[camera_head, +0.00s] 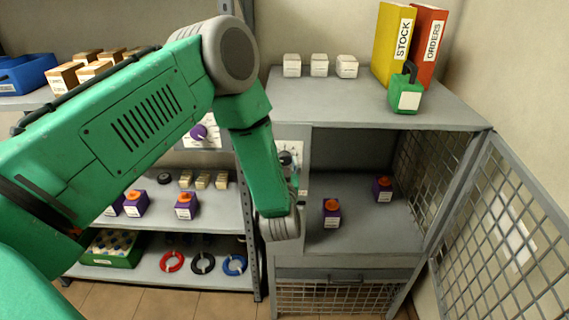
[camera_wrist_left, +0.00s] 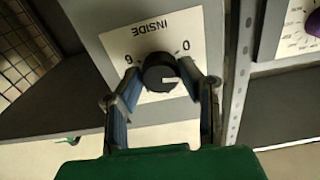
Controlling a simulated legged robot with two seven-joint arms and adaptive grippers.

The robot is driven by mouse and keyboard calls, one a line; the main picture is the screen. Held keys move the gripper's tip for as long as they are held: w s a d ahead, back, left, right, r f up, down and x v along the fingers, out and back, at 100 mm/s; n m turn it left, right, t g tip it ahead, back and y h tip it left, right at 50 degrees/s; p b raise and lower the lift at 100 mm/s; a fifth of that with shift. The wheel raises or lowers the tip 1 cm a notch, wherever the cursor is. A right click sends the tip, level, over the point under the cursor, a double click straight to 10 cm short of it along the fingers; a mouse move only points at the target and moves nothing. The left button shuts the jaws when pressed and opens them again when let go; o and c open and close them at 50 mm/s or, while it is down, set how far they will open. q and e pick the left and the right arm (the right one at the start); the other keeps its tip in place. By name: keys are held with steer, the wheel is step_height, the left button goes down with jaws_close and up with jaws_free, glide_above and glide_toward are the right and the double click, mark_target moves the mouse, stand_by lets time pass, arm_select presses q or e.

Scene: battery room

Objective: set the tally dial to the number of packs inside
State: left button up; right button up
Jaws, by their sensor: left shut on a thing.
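The tally dial (camera_wrist_left: 160,72) is a black round knob on a white plate marked INSIDE, seen upside down in the wrist view. My left gripper (camera_wrist_left: 163,82) is shut on the knob, one finger on each side. In the head view the dial (camera_head: 285,157) shows on the cabinet's left post, partly hidden by my arm. Inside the cabinet stand two purple packs with orange tops, a nearer one (camera_head: 331,214) and a farther one (camera_head: 383,190). My right gripper is not in view.
The cabinet's mesh door (camera_head: 505,235) stands open at right. A green box with a handle (camera_head: 406,95), binders (camera_head: 393,45) and white blocks (camera_head: 319,65) stand on top. More purple packs (camera_head: 186,206) are on the left shelf, below a purple knob (camera_head: 199,132).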

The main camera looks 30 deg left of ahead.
arm_select(q)
steer(key=m, duration=0.3)
steer(key=shift+d, duration=0.1)
steer(key=shift+m, duration=2.2)
steer(key=o, duration=1.1)
steer(key=shift+w, duration=0.1)
